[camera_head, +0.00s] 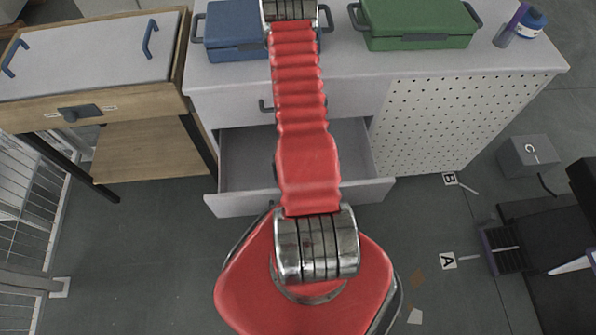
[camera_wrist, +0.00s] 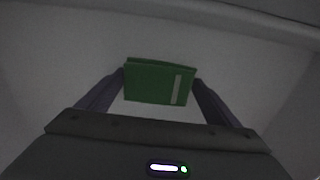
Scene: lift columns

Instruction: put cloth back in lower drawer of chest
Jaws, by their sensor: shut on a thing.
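The cloth (camera_wrist: 150,80) is a green folded piece with a pale stripe near its right end, seen in the wrist view. My gripper (camera_wrist: 159,82) has one dark finger at each side of the cloth and is shut on it. Pale grey surfaces surround it there, like the inside of a drawer. In the head view the lower drawer (camera_head: 243,206) of the white chest (camera_head: 232,106) is pulled out. The part of its floor that shows looks empty. My red arm crosses over the drawer and hides its middle; my gripper and the cloth are hidden in that view.
A blue case (camera_head: 234,38) and a green case (camera_head: 416,22) stand on the chest top. A wooden bench (camera_head: 92,60) with blue handles is at the left. A grey cube (camera_head: 528,157) marked C lies on the floor at the right. The floor before the drawer's right end is clear.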

